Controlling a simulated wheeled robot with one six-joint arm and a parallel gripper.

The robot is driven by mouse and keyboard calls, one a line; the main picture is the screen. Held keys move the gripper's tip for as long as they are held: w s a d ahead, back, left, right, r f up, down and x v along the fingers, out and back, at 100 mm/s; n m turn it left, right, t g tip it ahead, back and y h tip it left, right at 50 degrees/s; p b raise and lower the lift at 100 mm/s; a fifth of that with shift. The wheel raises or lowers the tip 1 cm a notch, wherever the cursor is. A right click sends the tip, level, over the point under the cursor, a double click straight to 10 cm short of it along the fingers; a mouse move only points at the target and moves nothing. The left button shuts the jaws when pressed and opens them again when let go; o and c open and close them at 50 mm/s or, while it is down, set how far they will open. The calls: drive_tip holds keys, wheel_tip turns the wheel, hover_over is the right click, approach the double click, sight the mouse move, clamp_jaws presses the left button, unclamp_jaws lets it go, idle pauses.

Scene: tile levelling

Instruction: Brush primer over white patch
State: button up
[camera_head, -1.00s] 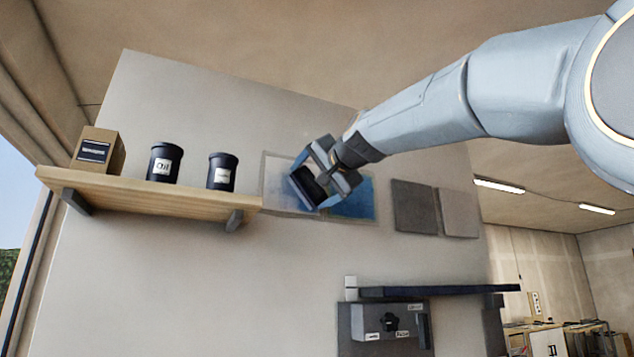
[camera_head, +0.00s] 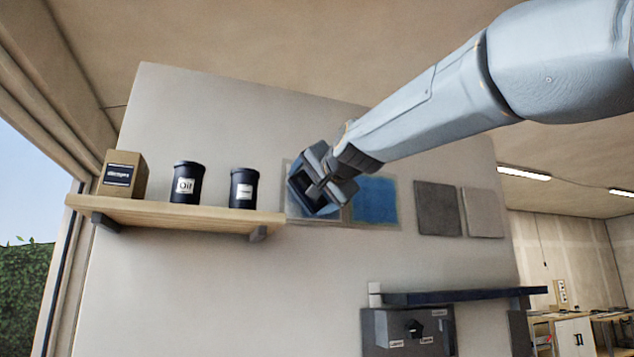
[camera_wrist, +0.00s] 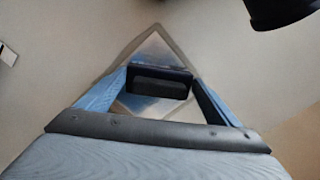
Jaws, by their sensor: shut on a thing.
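My gripper (camera_head: 312,192) is in front of the left panel (camera_head: 297,208) of a framed pair on the wall and hides most of it. What shows of that panel is pale with a bluish tint. The right panel (camera_head: 375,200) is solid blue. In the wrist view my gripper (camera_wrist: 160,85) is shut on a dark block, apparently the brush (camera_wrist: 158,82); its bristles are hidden. The pale patch (camera_wrist: 152,52) behind it carries blue smears. I cannot tell whether the brush touches the wall.
A wooden shelf (camera_head: 170,213) left of the panels holds a box (camera_head: 123,176), an oil can (camera_head: 187,183) and a second dark can (camera_head: 244,188). Two grey tiles (camera_head: 438,209) (camera_head: 483,212) are at the right. A dark ledge (camera_head: 460,297) juts out below.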

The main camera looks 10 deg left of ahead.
sight(294, 179)
drive_tip(key=shift+s+a+p, duration=0.15)
drive_tip(key=shift+a+p, duration=0.15)
drive_tip(key=shift+s+a+r+p, duration=0.1)
drive_tip(key=shift+p, duration=0.2)
drive_tip(key=a+p, duration=0.1)
drive_tip(key=p, duration=0.1)
drive_tip(key=shift+s+a+p, duration=0.15)
drive_tip(key=shift+s+p, duration=0.2)
drive_tip(key=shift+s, duration=0.05)
drive_tip(key=a+p, duration=0.1)
drive_tip(key=p, duration=0.2)
drive_tip(key=shift+s+a, duration=0.1)
drive_tip(key=shift+s, duration=0.25)
drive_tip(key=shift+p, duration=0.3)
drive_tip(key=shift+r+p, duration=0.65)
drive_tip(key=shift+r, duration=0.3)
drive_tip(key=b, duration=0.2)
drive_tip(key=w+d+b, duration=0.1)
drive_tip(key=b, duration=0.2)
drive_tip(key=shift+d+f, duration=0.15)
drive_tip(key=shift+d, duration=0.15)
drive_tip(key=shift+w+d+b, duration=0.45)
drive_tip(key=shift+d+b, duration=0.15)
drive_tip(key=shift+b, duration=0.55)
